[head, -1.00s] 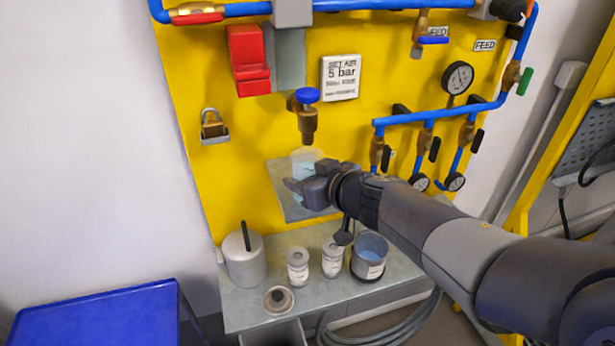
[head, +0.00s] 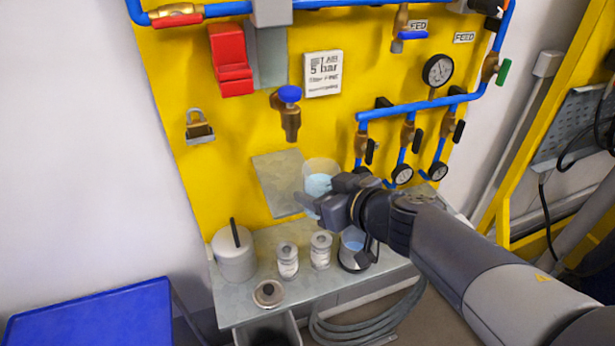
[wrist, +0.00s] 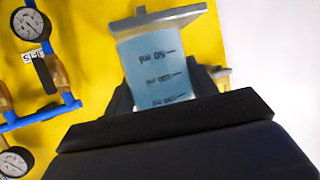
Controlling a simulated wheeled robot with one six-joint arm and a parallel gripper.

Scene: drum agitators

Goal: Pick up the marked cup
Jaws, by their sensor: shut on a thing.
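My gripper (head: 318,203) is shut on a clear cup (head: 321,172) with blue liquid in it. It holds the cup up in front of the yellow panel, above the grey shelf (head: 245,302). In the wrist view the cup (wrist: 153,75) shows dark volume marks, one reading 50 ml, and sits between the two dark fingers. The fingers hide the cup's lower part in the head view.
A tap with a blue handle (head: 289,110) and blue pipes (head: 430,103) project from the panel. A blue table (head: 90,318) stands lower left.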

